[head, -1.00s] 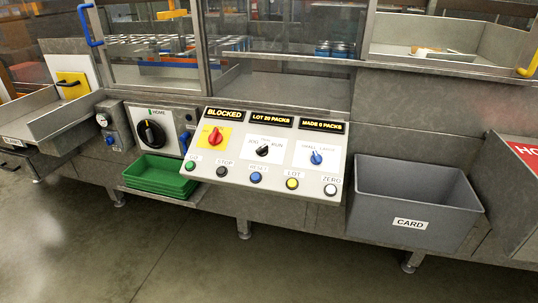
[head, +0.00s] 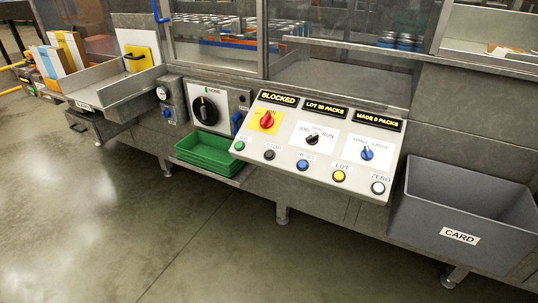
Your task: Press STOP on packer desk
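The packer desk (head: 322,171) is a sloped white panel right of the middle in the head view. Its STOP button (head: 269,154) is black, in the bottom row between a green button (head: 239,145) and the blue RESET button (head: 302,165). Yellow LOT (head: 339,176) and white ZERO (head: 377,187) buttons follow to the right. Above them are a red knob (head: 267,119) on yellow, a black JOG/RUN selector (head: 312,138) and a blue selector (head: 367,152). Displays along the top read BLOCKED (head: 278,98), LOT 20 PACKS and a MADE packs count. Neither of my grippers is in view.
A grey CARD bin (head: 463,210) stands right of the desk. Green trays (head: 207,152) sit on a low shelf to its left, below a panel with a large black HOME dial (head: 205,110). Glass guards rise behind. The floor (head: 120,220) in front is clear.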

